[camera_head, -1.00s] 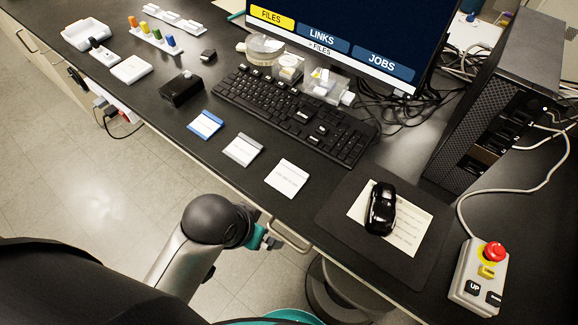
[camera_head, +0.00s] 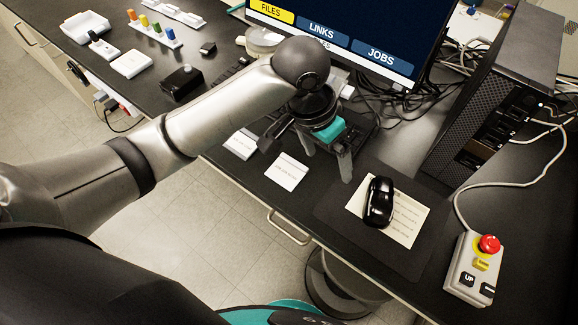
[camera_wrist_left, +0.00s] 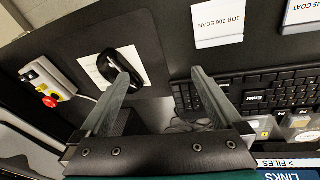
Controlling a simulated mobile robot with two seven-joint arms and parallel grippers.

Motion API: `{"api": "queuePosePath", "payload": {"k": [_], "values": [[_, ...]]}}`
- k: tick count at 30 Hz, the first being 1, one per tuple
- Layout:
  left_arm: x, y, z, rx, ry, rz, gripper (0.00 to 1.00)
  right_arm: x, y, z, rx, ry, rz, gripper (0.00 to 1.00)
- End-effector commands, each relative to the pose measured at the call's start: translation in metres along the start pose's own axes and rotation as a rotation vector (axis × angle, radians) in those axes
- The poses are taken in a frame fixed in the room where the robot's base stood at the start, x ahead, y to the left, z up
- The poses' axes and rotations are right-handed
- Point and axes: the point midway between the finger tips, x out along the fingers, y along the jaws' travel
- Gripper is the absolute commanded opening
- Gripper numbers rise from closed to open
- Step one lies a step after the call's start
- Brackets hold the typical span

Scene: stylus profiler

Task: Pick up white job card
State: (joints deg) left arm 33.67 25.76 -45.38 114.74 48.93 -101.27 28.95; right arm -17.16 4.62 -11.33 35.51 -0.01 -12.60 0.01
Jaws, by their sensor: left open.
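The white job card (camera_head: 286,172) lies flat on the black desk near its front edge. In the left wrist view the white card (camera_wrist_left: 217,25) reads "JOB 206 SCAN" and lies above and right of my fingertips. My left gripper (camera_head: 328,166) is open and empty, with its fingers pointing down, above the desk to the right of the card. In the left wrist view its two fingers (camera_wrist_left: 161,75) are apart with nothing between them. My right gripper is not in view.
A greyish card (camera_head: 241,144) lies left of the white one; my arm hides the blue card. A black mouse (camera_head: 379,202) sits on a paper over the mouse pad (camera_head: 335,205). The keyboard (camera_wrist_left: 275,92) is partly covered by my arm. A control box (camera_head: 470,272) stands at right.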

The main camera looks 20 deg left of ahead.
Motion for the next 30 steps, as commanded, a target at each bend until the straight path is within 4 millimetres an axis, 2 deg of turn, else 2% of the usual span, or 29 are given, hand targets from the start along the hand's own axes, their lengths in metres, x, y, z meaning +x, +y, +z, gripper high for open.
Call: {"api": "queuePosePath", "payload": {"k": [1,9,16,20,30], "values": [[-0.010,-0.011,-0.007,-0.008,-0.021,-0.031,1.00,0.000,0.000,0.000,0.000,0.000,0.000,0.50],[-0.054,-0.053,-0.018,-0.109,-0.143,-0.139,1.00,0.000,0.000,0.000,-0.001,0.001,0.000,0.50],[-0.074,-0.070,-0.019,-0.170,-0.182,-0.177,1.00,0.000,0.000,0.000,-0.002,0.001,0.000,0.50],[-0.062,-0.074,-0.016,-0.178,-0.189,-0.180,1.00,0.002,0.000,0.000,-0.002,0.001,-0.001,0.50],[0.005,-0.084,-0.002,-0.176,-0.187,-0.179,1.00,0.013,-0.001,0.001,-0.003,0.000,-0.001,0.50]]}}
